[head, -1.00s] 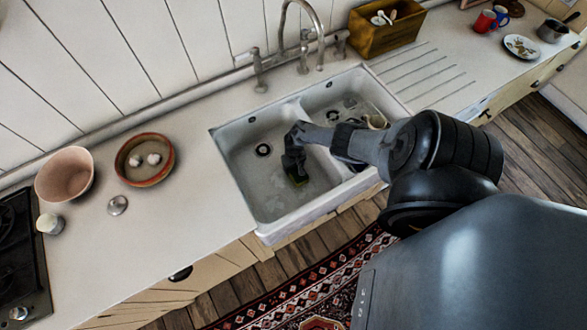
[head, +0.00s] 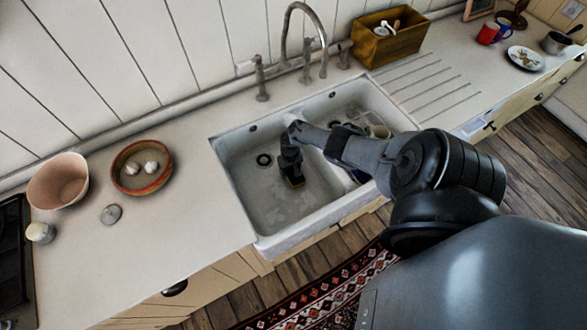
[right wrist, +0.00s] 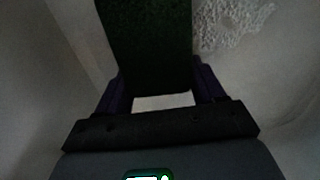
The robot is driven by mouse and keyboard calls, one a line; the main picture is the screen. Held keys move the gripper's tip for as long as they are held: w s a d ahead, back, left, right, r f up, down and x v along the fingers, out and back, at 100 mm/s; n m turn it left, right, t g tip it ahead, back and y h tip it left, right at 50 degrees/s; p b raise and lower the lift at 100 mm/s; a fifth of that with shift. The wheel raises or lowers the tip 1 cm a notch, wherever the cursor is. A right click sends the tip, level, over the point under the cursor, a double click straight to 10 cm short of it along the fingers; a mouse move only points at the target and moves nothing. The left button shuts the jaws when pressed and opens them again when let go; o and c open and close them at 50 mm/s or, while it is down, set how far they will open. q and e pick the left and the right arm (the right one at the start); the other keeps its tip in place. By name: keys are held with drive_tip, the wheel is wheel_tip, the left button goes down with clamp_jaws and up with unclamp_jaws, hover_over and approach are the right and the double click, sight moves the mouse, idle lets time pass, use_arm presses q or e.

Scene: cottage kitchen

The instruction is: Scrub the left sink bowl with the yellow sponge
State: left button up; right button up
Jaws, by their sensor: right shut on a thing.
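The white double sink has a left bowl (head: 252,192) with a dark drain (head: 264,160) near its back. My right gripper (head: 292,180) points down inside this bowl, towards its right side. It is shut on the sponge (head: 297,183), of which only a small yellowish edge shows below the fingers. In the right wrist view, the sponge's dark green face (right wrist: 148,45) sits between the two fingers. Pale suds lie on the bowl floor, and white foam (right wrist: 235,22) shows beside the sponge in the wrist view. Whether the sponge touches the floor is unclear. My left gripper is out of view.
The right bowl (head: 350,100) holds dishes, partly hidden by my right arm. A tap (head: 305,40) rises behind the sink. A wooden box (head: 390,38) stands behind the drainer. A bowl with two pale round items (head: 142,167) and a pink bowl (head: 58,181) are on the left counter.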

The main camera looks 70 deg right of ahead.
sight(277, 179)
drive_tip(key=shift+w+a, duration=2.4)
drive_tip(key=shift+r+p, duration=0.85)
drive_tip(key=shift+p, duration=0.2)
wheel_tip(277, 179, up, 17)
drive_tip(key=p, duration=1.7)
